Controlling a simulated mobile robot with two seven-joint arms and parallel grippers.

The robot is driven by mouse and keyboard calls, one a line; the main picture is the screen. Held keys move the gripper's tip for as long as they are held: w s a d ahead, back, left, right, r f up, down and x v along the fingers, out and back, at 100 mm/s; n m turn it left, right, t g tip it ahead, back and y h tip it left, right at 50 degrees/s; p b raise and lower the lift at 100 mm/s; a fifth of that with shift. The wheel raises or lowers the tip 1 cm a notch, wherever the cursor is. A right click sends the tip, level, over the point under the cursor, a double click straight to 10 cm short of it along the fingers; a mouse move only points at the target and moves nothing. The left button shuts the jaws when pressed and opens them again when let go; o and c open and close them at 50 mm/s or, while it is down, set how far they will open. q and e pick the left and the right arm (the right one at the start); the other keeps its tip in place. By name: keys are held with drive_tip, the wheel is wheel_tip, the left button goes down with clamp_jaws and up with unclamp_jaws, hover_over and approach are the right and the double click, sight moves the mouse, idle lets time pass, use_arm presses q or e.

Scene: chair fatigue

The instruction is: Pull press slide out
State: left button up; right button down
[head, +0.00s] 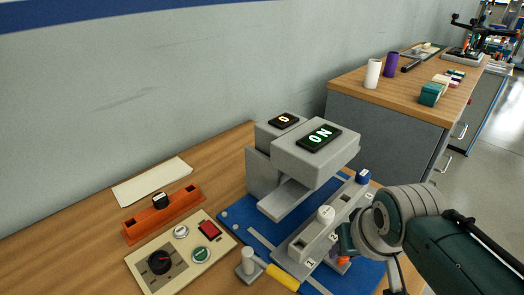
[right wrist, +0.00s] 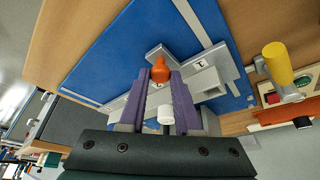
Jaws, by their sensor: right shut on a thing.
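The grey press (head: 310,155) stands on a blue base plate (head: 235,225), with an "ON" panel on its top block. A long grey slide piece (head: 300,243) with number marks lies in front of it and carries a white knob (head: 326,213) and a blue block (head: 363,176). My right gripper (head: 342,260) is low at the right side of this piece. In the right wrist view its purple fingers (right wrist: 161,78) are closed around an orange knob (right wrist: 160,68) beside the grey piece (right wrist: 205,82). The fingers hide part of the knob. My left gripper is not in view.
A yellow handle (head: 283,277) stands at the front of the base plate. A cream control panel (head: 180,255) and an orange holder (head: 163,215) are to the left. A second bench (head: 400,95) stands behind. The left of the wooden table is clear.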

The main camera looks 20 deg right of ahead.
drive_tip(key=s+d+p, duration=0.1)
drive_tip(key=s, duration=0.1)
drive_tip(key=s+d+p, duration=0.1)
drive_tip(key=s, duration=0.2)
drive_tip(key=s+d+p, duration=0.1)
drive_tip(key=s, duration=0.1)
drive_tip(key=shift+s+d, duration=0.15)
drive_tip(key=shift+s, duration=0.25)
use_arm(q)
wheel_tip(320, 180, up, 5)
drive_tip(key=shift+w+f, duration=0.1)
use_arm(e)
drive_tip(key=c, duration=1)
unclamp_jaws()
drive_tip(key=shift+o, duration=1.4)
drive_tip(key=shift+s+d, duration=0.1)
drive_tip(key=shift+s, duration=0.05)
drive_tip(key=shift+o, duration=0.5)
drive_tip(key=shift+r+p, duration=0.4)
drive_tip(key=shift+r, duration=0.1)
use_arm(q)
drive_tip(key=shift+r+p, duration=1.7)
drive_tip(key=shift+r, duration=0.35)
use_arm(e)
drive_tip(key=v, duration=0.9)
